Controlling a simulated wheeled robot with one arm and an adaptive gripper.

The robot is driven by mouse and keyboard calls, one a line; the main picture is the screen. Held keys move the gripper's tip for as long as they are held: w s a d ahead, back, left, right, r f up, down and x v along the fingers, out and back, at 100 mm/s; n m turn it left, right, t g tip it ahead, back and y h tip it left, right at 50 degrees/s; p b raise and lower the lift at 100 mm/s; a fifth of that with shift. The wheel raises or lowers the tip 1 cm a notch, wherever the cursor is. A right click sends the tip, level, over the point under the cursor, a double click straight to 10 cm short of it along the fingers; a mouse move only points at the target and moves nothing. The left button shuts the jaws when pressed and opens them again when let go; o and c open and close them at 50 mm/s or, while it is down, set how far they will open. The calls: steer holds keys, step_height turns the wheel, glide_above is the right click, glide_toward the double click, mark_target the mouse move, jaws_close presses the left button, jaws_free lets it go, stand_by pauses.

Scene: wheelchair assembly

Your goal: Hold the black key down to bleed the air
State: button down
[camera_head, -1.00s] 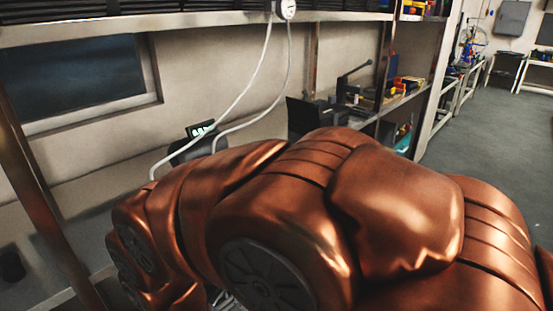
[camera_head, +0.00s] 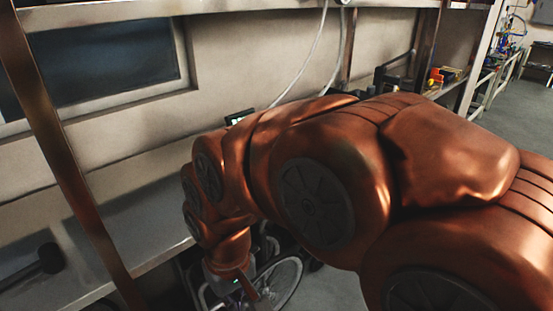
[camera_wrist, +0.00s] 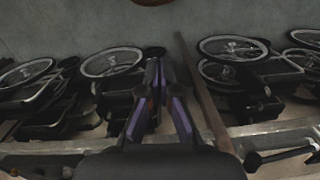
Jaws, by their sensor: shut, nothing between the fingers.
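No black key can be made out for certain in either view. In the head view, a small dark device with a lit display (camera_head: 238,117) shows just above my arm, mostly hidden by it. Pale hoses (camera_head: 312,50) run up from behind my arm toward a white gauge (camera_head: 343,2) at the top edge. My gripper shows in the wrist view (camera_wrist: 157,66), its two purple-sided fingers converging, shut and empty. It points toward folded wheelchairs and is well away from the device. In the head view my gripper's end hangs low, beside a wheelchair wheel (camera_head: 282,284).
In the wrist view, wheelchair wheels (camera_wrist: 112,62) stand on both sides of a metal post (camera_wrist: 203,95). A shelf edge (camera_wrist: 60,147) crosses below. In the head view, a post (camera_head: 62,140) rises at left, a black knob (camera_head: 48,258) sits on the shelf, and open floor (camera_head: 510,115) lies right.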

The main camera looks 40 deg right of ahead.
steer(key=w+d+r+m+t+p, duration=0.1)
steer(key=w+d+r+m+t, duration=0.1)
steer(key=w+d, duration=0.55)
steer(key=w+d+r+m+t, duration=0.2)
steer(key=w+d+m, duration=0.15)
steer(key=w, duration=0.65)
steer(key=w+d+r+m+t+p, duration=0.1)
steer(key=w+d+r+t, duration=0.1)
steer(key=w+d, duration=0.55)
steer(key=w+d+r+m+t+h, duration=0.1)
steer(key=w+d+m+h, duration=0.1)
steer(key=d, duration=1)
steer(key=w+d+r+m+t+h, duration=0.1)
steer(key=w+d+m, duration=0.3)
steer(key=d, duration=0.9)
steer(key=shift+w+r+m+t+h, duration=0.4)
steer(key=shift+w+r+h, duration=0.15)
steer(key=shift+h, duration=0.15)
steer(key=shift+f, duration=0.1)
step_height(320, 180, down, 8)
steer(key=shift+r+b, duration=0.2)
steer(key=shift+b, duration=0.7)
steer(key=shift+f, duration=0.55)
steer(key=shift+b, duration=0.35)
